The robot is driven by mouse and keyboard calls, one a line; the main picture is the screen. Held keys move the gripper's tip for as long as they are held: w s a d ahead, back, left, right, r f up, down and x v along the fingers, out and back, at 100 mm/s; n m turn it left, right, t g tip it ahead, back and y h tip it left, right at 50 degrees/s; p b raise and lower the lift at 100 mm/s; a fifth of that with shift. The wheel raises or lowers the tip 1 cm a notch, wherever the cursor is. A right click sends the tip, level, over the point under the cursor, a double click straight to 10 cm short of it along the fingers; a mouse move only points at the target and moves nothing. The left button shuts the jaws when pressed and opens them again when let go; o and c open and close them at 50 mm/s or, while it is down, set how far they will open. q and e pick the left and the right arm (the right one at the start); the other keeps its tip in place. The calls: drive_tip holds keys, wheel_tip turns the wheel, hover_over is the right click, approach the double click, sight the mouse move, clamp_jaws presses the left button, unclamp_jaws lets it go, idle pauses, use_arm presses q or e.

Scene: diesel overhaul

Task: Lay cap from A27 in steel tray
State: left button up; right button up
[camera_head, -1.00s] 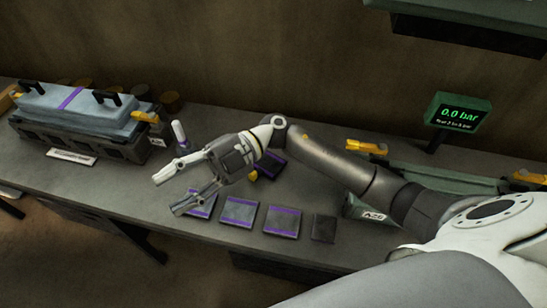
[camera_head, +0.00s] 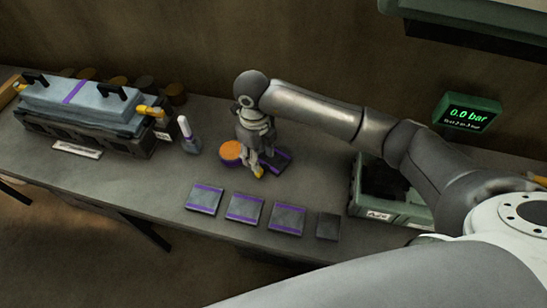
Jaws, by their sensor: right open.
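My right gripper (camera_head: 257,167) points down over the middle of the bench, its jaws open. A small yellow piece (camera_head: 258,171) shows at its fingertips; I cannot tell whether they touch it or whether it is a cap. A dark purple-edged piece (camera_head: 279,161) lies just right of the fingers. A round orange-topped thing (camera_head: 231,151) stands just left of them. A dark grey case with a pale blue lid (camera_head: 90,100) sits at left; its end label is too small to read. I cannot pick out a steel tray for certain. My left gripper is out of view.
Several flat dark plates, such as this purple-banded one (camera_head: 244,209), lie along the front edge. A white-topped bottle (camera_head: 187,135) stands near the case. A green crate (camera_head: 392,211) is at right, partly behind my arm. A green display (camera_head: 468,113) reads 0.0 bar.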

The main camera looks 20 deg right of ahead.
sight(269, 161)
wheel_tip(269, 161, down, 2)
drive_tip(key=shift+f+p, duration=0.55)
drive_tip(key=shift+f, duration=0.05)
wheel_tip(269, 161, down, 4)
drive_tip(key=shift+a+r+p, duration=0.1)
drive_tip(key=shift+r+p, duration=0.15)
drive_tip(key=shift+p, duration=0.45)
drive_tip(key=shift+f, duration=0.45)
clamp_jaws()
